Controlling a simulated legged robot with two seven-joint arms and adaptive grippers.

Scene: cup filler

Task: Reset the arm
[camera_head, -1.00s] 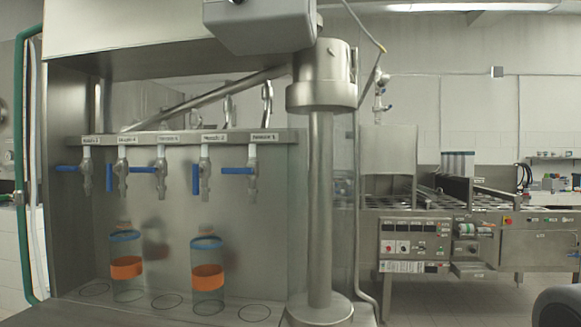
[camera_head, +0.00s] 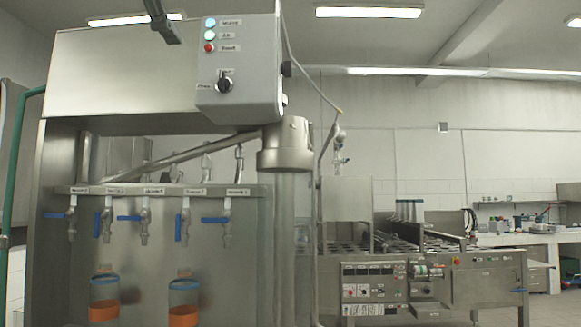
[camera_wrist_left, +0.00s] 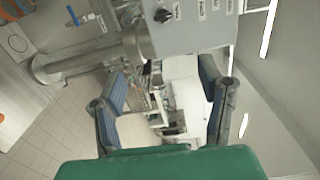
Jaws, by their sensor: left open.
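My left gripper (camera_wrist_left: 163,85) is open in the left wrist view, with one dark blue finger on each side and a green palm below. Nothing is between the fingers. Ahead of it is the grey control box (camera_wrist_left: 195,25) with a black knob. In the head view the control box (camera_head: 238,65) carries three buttons and a knob at the upper right of the filler (camera_head: 140,75). A dark jointed piece at the top edge may be part of my gripper; I cannot tell. My right gripper is in neither view.
Two clear bottles with orange bands, a left one (camera_head: 104,291) and a right one (camera_head: 183,291), stand below the row of blue-handled taps (camera_head: 145,218). A steel column (camera_head: 286,220) stands right of them. A steel machine (camera_head: 400,285) stands farther right.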

